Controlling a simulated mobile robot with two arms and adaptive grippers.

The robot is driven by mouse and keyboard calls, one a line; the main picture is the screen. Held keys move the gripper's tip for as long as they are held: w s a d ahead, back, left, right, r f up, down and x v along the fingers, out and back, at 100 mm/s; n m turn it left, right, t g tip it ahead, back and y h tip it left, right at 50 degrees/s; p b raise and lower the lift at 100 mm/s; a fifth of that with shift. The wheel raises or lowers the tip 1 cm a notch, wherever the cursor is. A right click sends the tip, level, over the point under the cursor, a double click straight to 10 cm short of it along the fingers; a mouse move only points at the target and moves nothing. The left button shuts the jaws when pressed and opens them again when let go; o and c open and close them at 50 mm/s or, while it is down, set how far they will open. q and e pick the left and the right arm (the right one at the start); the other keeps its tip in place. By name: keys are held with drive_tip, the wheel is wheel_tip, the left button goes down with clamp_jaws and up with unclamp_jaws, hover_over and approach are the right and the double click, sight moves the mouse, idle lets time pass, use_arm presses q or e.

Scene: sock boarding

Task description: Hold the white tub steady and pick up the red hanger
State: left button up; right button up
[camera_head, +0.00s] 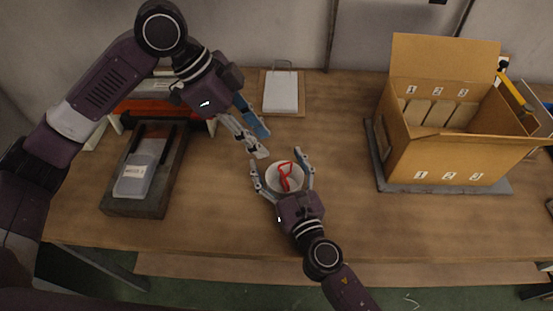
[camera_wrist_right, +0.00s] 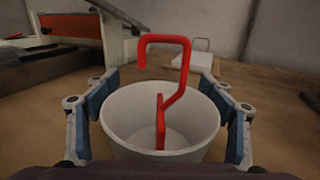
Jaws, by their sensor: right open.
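The white tub (camera_head: 287,186) stands upright on the table in the head view. The red hanger (camera_head: 285,173) stands in it; in the right wrist view its hooked top (camera_wrist_right: 168,40) rises above the rim of the tub (camera_wrist_right: 205,110). My right gripper (camera_head: 281,164) is open, with one finger on each side of the tub; I cannot tell whether the pads touch it. My left gripper (camera_head: 264,143) is just above and left of the tub in the picture, its fingers apart and empty, pointing down toward it. It does not touch the hanger.
A cardboard box (camera_head: 438,150) with numbered slots stands on a grey mat (camera_head: 377,160) at the right. A dark tray (camera_head: 163,190) holding a labelled clear piece (camera_head: 140,168) lies at the left. A clipboard (camera_head: 282,92) is at the back. Table between tub and box is clear.

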drive_tip(key=shift+w+a, duration=0.1)
drive_tip(key=shift+w, duration=0.1)
drive_tip(key=c, duration=1.2)
drive_tip(key=shift+c, duration=0.9)
